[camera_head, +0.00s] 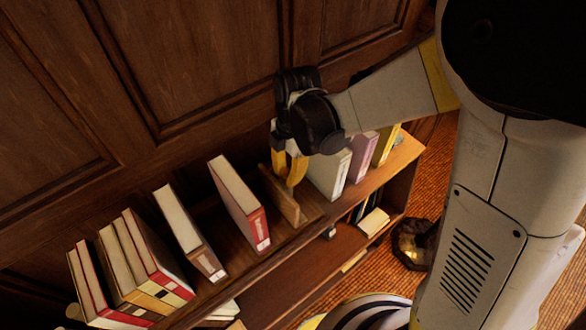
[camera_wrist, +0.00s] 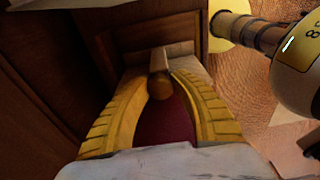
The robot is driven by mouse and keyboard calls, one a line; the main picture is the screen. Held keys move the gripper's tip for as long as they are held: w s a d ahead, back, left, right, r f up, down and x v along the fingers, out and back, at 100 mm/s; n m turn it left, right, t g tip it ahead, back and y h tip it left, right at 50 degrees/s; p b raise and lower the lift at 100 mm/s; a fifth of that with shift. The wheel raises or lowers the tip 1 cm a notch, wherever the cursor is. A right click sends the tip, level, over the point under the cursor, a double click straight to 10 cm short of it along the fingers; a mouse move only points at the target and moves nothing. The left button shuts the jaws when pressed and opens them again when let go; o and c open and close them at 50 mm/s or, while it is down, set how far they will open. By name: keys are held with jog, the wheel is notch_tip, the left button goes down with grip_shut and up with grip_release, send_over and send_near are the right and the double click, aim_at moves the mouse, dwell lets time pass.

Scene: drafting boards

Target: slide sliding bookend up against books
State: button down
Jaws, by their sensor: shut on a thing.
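The sliding bookend (camera_head: 284,196) is a light wooden upright on the top shelf board, standing between two groups of books. My gripper (camera_head: 290,172) comes down on it from above, its yellow fingers at its upper end. In the wrist view the fingers (camera_wrist: 162,80) close around a rounded wooden knob (camera_wrist: 158,84). A red-spined book (camera_head: 240,204) stands left of the bookend with a gap between. A pale book (camera_head: 329,176) stands close on its right, partly hidden by my gripper; I cannot tell whether they touch.
More books stand at the left, including a brown-spined one (camera_head: 190,234) and a red and cream cluster (camera_head: 130,262). A pink book (camera_head: 361,156) and a yellow one (camera_head: 385,146) stand at the right. A wood-panelled wall (camera_head: 180,60) rises close behind the shelf.

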jog(key=shift+s+a, duration=0.4)
jog(key=shift+a, duration=0.2)
jog(key=shift+s+a, duration=0.1)
jog(key=shift+s+a+b, duration=0.15)
jog(key=shift+s+a, duration=0.4)
jog(key=shift+a, duration=0.25)
jog(key=shift+s+a+b, duration=0.15)
jog(key=shift+s+a, duration=0.35)
jog(key=shift+a, duration=0.3)
jog(key=shift+s+a+b, duration=0.15)
jog(key=shift+s+a, duration=0.4)
jog(key=shift+a, duration=0.25)
jog(key=s+a, duration=0.3)
jog(key=a, duration=0.2)
jog(key=shift+s+b, duration=0.2)
jog(key=shift+b, duration=0.2)
jog(key=shift+s+a+b, duration=0.1)
jog(key=shift+s+a, duration=0.45)
jog(key=shift+a, duration=0.25)
jog(key=shift+s+a+b, duration=0.15)
jog(key=shift+s+a, duration=0.4)
jog(key=shift+a, duration=0.3)
jog(key=shift+s+a+b, duration=0.1)
jog(key=shift+s+a, duration=0.45)
jog(key=shift+a, duration=0.25)
